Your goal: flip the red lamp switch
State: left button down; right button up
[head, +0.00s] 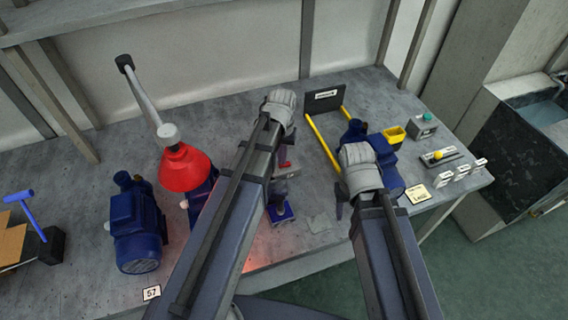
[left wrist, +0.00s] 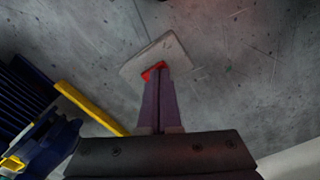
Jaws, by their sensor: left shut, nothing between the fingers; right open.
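The red switch (head: 284,164) is a small red lever on a light grey plate (head: 292,173) on the bench, partly hidden by my left arm in the head view. In the left wrist view the red lever (left wrist: 153,70) shows at the tips of my left gripper (left wrist: 158,73), over the plate (left wrist: 168,55). My left gripper (head: 279,164) is shut and empty, at or very near the lever; I cannot tell whether it touches. A lamp with a red shade (head: 184,168) stands left of my left arm. My right gripper (head: 352,200) is open, its fingers partly hidden.
A blue pump (head: 137,225) stands at the left, with a blue-handled tool (head: 30,208) beyond it. Yellow rails (head: 322,143), a yellow bin (head: 394,134), a green-button box (head: 424,124) and a yellow-knob slider (head: 438,157) are at the right. A red glow (head: 258,255) lies near the front edge.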

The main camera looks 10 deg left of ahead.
pick_arm(q)
jog(key=shift+f+b, duration=0.3)
jog(key=shift+f, duration=0.05)
pick_arm(e)
jog(key=shift+f, duration=0.35)
jog(key=shift+r, duration=0.1)
pick_arm(q)
notch_tip(320, 180, up, 7)
jog(key=p, duration=0.7)
pick_arm(e)
notch_tip(320, 180, up, 7)
pick_arm(q)
jog(key=shift+s+d, duration=0.2)
jog(key=s+d+m+y, duration=0.1)
jog(key=s+d+m, duration=0.3)
jog(key=s+d, duration=0.6)
jog(key=s, duration=0.4)
jog(key=shift+m, duration=0.3)
